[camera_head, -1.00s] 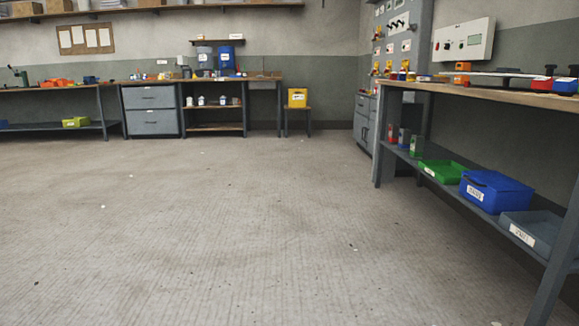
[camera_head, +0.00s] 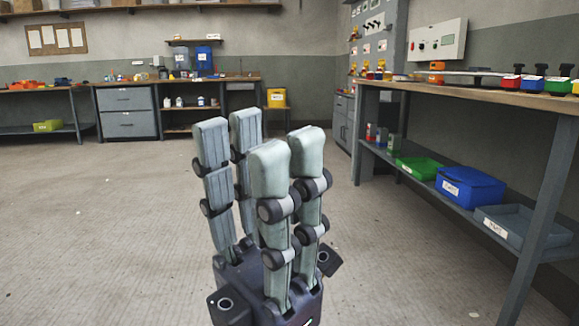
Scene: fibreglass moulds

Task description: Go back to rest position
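My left gripper (camera_head: 257,143) stands upright in the lower middle of the head view, with its grey jointed fingers pointing up. A gap shows between the left and right sets of fingers, and nothing is held there. The gripper is apart from the furniture, with open floor around it. My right gripper is not in view.
A workbench (camera_head: 470,92) with tools on top runs along the right. Its lower shelf holds a green tray (camera_head: 418,168), a blue box (camera_head: 470,187) and a grey-blue bin (camera_head: 522,232). A drawer cabinet (camera_head: 127,112) stands at the back. The floor (camera_head: 110,240) at left is clear.

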